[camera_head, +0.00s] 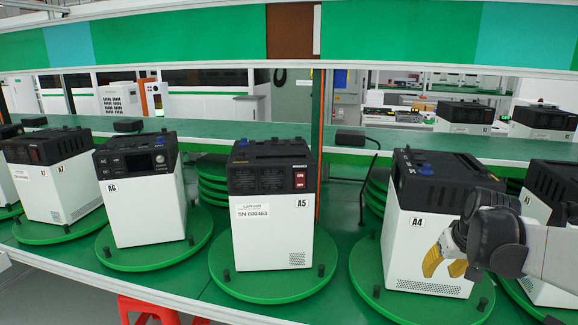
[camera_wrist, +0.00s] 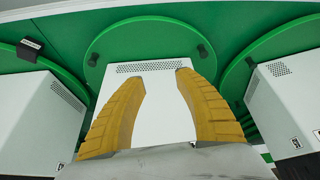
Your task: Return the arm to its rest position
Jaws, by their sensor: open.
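My gripper (camera_head: 437,262) is at the right in the head view, in front of the lower part of the white and black unit labelled A4 (camera_head: 408,238). Its yellow fingers are spread apart with nothing between them. In the wrist view the open gripper (camera_wrist: 160,85) shows both fingers in front of a white unit (camera_wrist: 158,100) on a green round turntable (camera_wrist: 105,50). I cannot tell whether the fingers touch the unit. My grey wrist and arm come in from the right edge and hide part of the units there.
Unit A5 (camera_head: 270,232) stands on a green turntable (camera_head: 225,262) in the middle, with A6 (camera_head: 143,205) and A7 (camera_head: 60,190) to its left. Another unit (camera_head: 545,195) stands close behind my arm at the right. A red stool (camera_head: 150,310) is below the front edge.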

